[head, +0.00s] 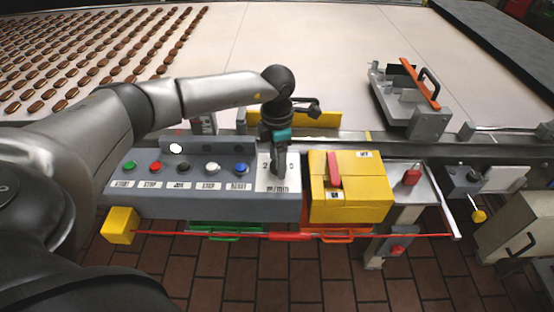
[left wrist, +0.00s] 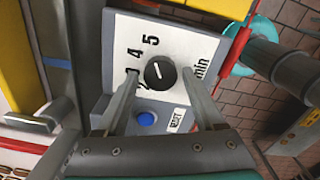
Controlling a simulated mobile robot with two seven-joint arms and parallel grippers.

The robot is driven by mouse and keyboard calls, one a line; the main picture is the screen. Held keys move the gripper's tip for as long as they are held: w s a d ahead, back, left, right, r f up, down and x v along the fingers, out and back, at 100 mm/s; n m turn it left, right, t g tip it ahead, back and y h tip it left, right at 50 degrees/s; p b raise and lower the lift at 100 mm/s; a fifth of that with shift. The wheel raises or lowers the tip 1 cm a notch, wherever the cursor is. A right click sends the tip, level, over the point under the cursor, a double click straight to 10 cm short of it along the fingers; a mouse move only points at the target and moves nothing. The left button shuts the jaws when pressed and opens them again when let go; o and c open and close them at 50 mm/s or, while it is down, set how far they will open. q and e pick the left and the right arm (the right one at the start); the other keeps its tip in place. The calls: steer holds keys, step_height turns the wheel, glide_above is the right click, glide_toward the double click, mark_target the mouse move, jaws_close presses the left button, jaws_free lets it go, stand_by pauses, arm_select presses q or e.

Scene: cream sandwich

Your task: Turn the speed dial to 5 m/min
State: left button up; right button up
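The speed dial is a small black round knob (left wrist: 159,73) on a white plate (left wrist: 182,48) with the digits 4 and 5, smaller numbers partly hidden, and "m/min". A short white mark shows on the knob; I cannot tell which number it points to. In the head view the plate (head: 289,183) is at the right end of the grey control panel, and my gripper hides the knob. My left gripper (head: 278,172) points down over the plate. In the left wrist view its two fingers stand on either side of the knob, open, with visible gaps. My right gripper is not in view.
The grey panel (head: 200,207) carries several buttons; a blue one (left wrist: 146,119) is close to the dial. A yellow box with a red switch handle (head: 334,170) stands right of the dial. A pale conveyor (head: 290,60) with rows of brown biscuits lies behind.

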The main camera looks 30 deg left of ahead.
arm_select(q)
steer(key=shift+o, duration=0.6)
steer(key=shift+s, duration=0.1)
step_height(320, 180, up, 15)
steer(key=shift+d, duration=0.1)
stand_by(0.4)
